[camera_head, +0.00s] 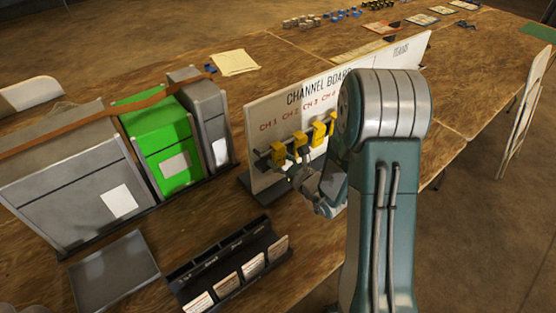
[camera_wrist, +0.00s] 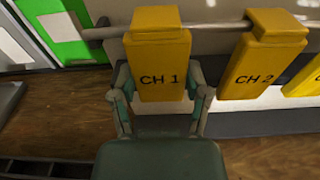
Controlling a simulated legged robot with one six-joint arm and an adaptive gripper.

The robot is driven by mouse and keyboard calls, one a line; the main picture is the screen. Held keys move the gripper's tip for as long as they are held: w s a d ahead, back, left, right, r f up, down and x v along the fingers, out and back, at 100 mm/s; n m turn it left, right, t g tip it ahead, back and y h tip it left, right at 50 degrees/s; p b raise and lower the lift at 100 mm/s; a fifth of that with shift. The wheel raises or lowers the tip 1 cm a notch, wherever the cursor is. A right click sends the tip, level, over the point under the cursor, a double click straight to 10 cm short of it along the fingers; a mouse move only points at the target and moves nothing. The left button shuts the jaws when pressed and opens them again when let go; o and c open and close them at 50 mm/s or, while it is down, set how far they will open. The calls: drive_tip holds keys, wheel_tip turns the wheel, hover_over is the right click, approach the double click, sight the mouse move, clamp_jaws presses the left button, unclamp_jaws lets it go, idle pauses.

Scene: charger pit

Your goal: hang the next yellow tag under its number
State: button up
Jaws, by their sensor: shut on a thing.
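The white channel board (camera_head: 262,108) stands on the table with red labels from CH 1 rightward; my arm hides its middle. Yellow tags hang in a row below the labels. The CH 1 tag (camera_wrist: 160,62) is leftmost on the grey rail (camera_wrist: 219,27), and the CH 2 tag (camera_wrist: 262,60) hangs to its right. A third yellow tag (camera_wrist: 306,80) is cut off at the right edge. My gripper (camera_wrist: 162,88) is at the CH 1 tag, one finger on each side of its lower part, shut on it. In the head view the CH 1 tag (camera_head: 278,154) is at the rail's left end.
A dark rack (camera_head: 262,222) with white cards stands in front of the board. Grey cases and a green case (camera_head: 160,140) stand to the left, with a flat grey tray (camera_head: 113,270) before them. Papers (camera_head: 234,63) lie behind. Bare table lies between rack and board.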

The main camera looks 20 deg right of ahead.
drive_tip(key=shift+d, duration=0.2)
drive_tip(key=o, duration=1.1)
drive_tip(key=shift+d, duration=0.15)
drive_tip(key=shift+o, duration=0.2)
drive_tip(key=shift+a, duration=0.4)
drive_tip(key=f+v, duration=0.1)
drive_tip(key=v, duration=0.6)
drive_tip(key=s+a+r+n+g+y, duration=0.6)
drive_tip(key=s+a+r+n+g, duration=0.65)
drive_tip(key=n, duration=0.55)
drive_tip(key=s+d+r+n+t+h, duration=0.2)
drive_tip(key=s+d+r+n+h, duration=0.3)
drive_tip(key=s+d+n+h, duration=0.3)
drive_tip(key=d+n+h, duration=0.1)
drive_tip(key=n+h, duration=0.3)
drive_tip(key=n, duration=0.1)
drive_tip(key=shift+s+r+t+h, duration=0.15)
drive_tip(key=shift+s+t+h, duration=0.15)
drive_tip(key=shift+s+t, duration=0.1)
